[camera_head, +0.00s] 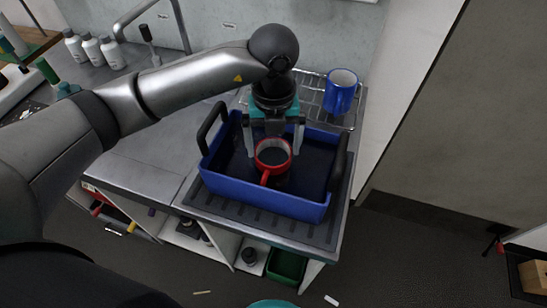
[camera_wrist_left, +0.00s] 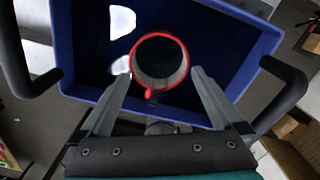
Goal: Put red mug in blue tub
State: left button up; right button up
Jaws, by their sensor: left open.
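The red mug (camera_head: 272,157) is inside the blue tub (camera_head: 262,199), upright as far as I can see, with its handle toward the front. The wrist view shows the mug's red rim (camera_wrist_left: 160,36) from above and the tub's blue wall (camera_wrist_left: 245,75). My left gripper (camera_head: 274,146) is open. Its two fingers reach down into the tub, just behind the mug in the head view. In the left wrist view the fingertips (camera_wrist_left: 160,75) are apart, with the mug between and just beyond them. The mug's base is hidden. My right gripper is not in view.
The tub has two black raised handles (camera_head: 212,127) and stands on a ribbed drainboard (camera_head: 325,232). A blue mug (camera_head: 341,91) sits on a wire rack (camera_head: 312,82) behind it. White bottles (camera_head: 92,49) and a tap (camera_head: 150,14) are at the back left. The counter's left part is clear.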

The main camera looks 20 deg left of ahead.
pick_arm(q)
jog(key=shift+r, duration=1.7)
